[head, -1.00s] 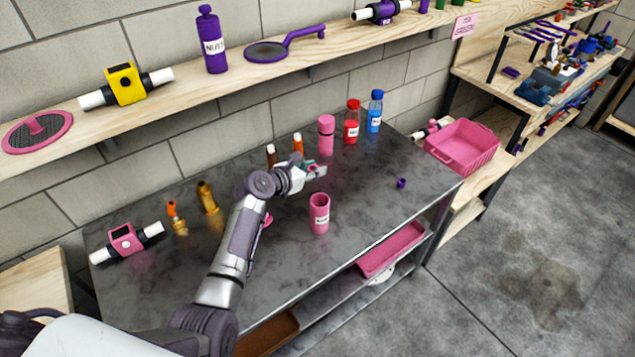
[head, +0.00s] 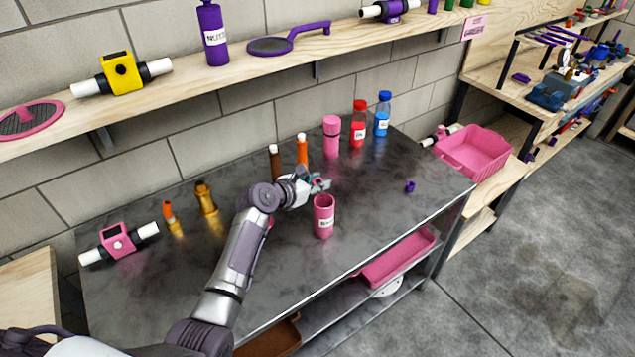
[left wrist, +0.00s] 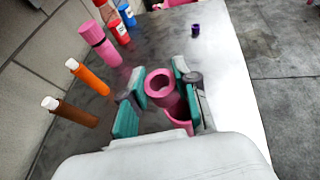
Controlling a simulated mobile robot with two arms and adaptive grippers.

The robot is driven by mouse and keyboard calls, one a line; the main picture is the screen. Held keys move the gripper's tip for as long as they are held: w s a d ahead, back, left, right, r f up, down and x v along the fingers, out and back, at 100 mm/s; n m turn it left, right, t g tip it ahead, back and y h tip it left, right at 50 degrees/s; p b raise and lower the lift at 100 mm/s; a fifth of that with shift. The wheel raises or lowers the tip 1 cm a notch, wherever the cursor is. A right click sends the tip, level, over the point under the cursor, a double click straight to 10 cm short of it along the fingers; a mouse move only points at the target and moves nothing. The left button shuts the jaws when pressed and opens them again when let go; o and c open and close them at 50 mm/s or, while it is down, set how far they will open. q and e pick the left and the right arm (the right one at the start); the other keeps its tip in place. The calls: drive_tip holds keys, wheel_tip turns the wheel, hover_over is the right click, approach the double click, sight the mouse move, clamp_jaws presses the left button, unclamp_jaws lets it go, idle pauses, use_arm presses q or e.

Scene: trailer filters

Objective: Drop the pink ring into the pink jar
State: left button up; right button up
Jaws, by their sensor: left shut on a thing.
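The pink jar (head: 324,222) stands upright on the dark metal table, open at the top, with a white label. My left gripper (head: 318,185) is just above and behind its mouth in the head view. In the left wrist view the gripper's green-padded fingers (left wrist: 158,92) are shut on the pink ring (left wrist: 161,74), whose hole shows. The jar (left wrist: 182,116) shows partly behind and below the ring in that view. The ring is hard to make out in the head view. My right gripper is not in view.
Brown (head: 274,164) and orange (head: 302,150) bottles, a pink bottle (head: 331,140), and red (head: 359,127) and blue (head: 382,118) bottles stand along the back. A small purple piece (head: 410,187) lies to the right. The table's front right is clear.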

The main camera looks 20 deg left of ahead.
use_arm(q)
drive_tip(key=o, duration=0.8)
drive_tip(key=shift+o, duration=0.2)
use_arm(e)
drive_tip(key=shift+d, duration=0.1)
use_arm(q)
drive_tip(key=v, duration=1.2)
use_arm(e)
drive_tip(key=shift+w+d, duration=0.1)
